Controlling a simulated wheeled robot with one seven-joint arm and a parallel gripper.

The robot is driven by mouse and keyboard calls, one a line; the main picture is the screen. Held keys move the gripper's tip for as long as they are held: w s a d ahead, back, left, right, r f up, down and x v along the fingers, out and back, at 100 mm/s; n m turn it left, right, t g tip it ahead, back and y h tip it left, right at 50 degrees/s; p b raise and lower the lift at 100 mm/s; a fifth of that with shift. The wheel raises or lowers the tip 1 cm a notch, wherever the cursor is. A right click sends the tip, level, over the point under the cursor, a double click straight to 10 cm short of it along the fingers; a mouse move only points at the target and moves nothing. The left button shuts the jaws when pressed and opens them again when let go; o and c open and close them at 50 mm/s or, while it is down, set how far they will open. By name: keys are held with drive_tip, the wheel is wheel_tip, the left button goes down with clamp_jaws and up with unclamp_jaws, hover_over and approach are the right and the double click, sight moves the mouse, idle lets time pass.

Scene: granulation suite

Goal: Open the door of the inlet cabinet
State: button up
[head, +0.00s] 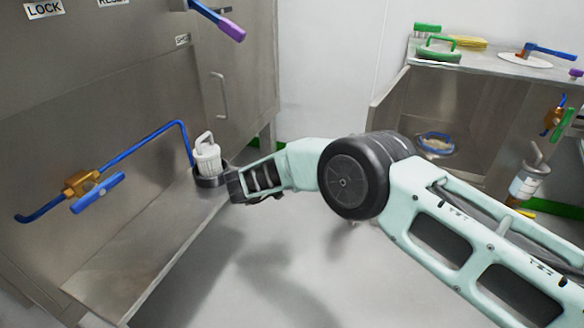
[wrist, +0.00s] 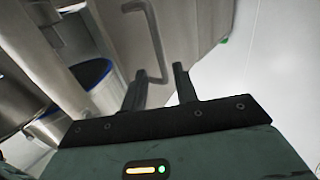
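A steel cabinet door (head: 235,60) with a vertical bar handle (head: 219,95) stands at the upper middle of the head view. It looks shut. Its small label is too small to read. In the wrist view the door (wrist: 185,25) and the bent bar handle (wrist: 157,40) lie beyond the fingertips. My gripper (head: 232,186) is low and in front of the door, below the handle in the head view. In the wrist view my gripper (wrist: 160,72) has its two fingers apart, with nothing held between them. The handle's lower end appears behind the fingers, apart from them.
A white lidded container (head: 208,158) in a dark ring holder stands close beside my gripper. A blue pipe (head: 150,137) with a brass valve (head: 82,184) runs along the left panel. A steel bench (head: 490,75) stands at right. Floor between is clear.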

drive_tip(key=v, duration=0.9)
drive_tip(key=shift+s+a, duration=0.1)
drive_tip(key=w+a+r+n+t+y, duration=0.5)
drive_tip(key=w+r+t+y, duration=0.3)
drive_tip(key=r, duration=0.3)
drive_tip(key=s+a+r+n+g+y, duration=0.3)
drive_tip(key=a+r+n+y, duration=0.5)
drive_tip(key=y, duration=0.5)
drive_tip(key=s+d+f+n+g+y, duration=0.1)
drive_tip(key=s+d+n+g, duration=0.3)
drive_tip(key=s, duration=0.5)
drive_tip(key=s+d+f+n+g+y, duration=0.1)
drive_tip(key=s+d+g, duration=0.4)
drive_tip(key=s, duration=0.4)
drive_tip(key=s+d+f+n+g+h, duration=0.1)
drive_tip(key=s+d+f+g+h, duration=0.25)
drive_tip(key=s+d, duration=0.75)
drive_tip(key=s+d+f+g+h, duration=0.2)
drive_tip(key=s+d+f+h, duration=0.15)
drive_tip(key=s+d, duration=0.8)
wheel_tip(320, 180, up, 31)
drive_tip(key=w+d+p, duration=0.1)
drive_tip(key=d+p, duration=0.1)
drive_tip(key=p, duration=2.8)
drive_tip(key=shift+w+p, duration=0.2)
drive_tip(key=shift+p, duration=0.1)
